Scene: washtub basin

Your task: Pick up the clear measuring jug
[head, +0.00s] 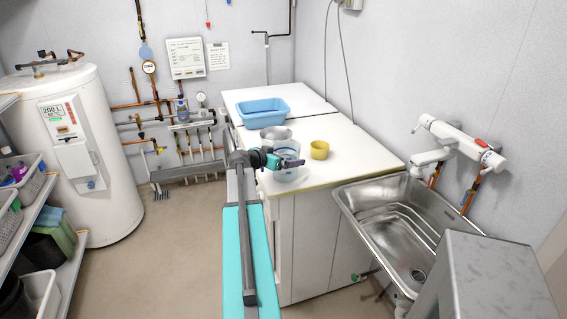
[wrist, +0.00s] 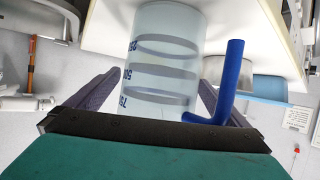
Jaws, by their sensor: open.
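The clear measuring jug (head: 286,176) stands on the white worktop near its front left corner, partly hidden behind my gripper in the head view. In the wrist view the jug (wrist: 162,60) appears inverted, with dark level bands, blue numbers and a blue handle (wrist: 233,80) on the right. My gripper (head: 292,164) is at the jug's height, right in front of it. In the wrist view my open gripper (wrist: 150,97) has one finger on each side of the jug, with the handle near the right finger. I cannot tell whether either finger touches it.
A yellow pot (head: 320,150) stands just right of the jug. A metal bowl (head: 276,132) is close behind it, and a blue tub (head: 264,111) is farther back. A steel sink (head: 390,216) with a wall tap is at the right. The worktop right of the pot is clear.

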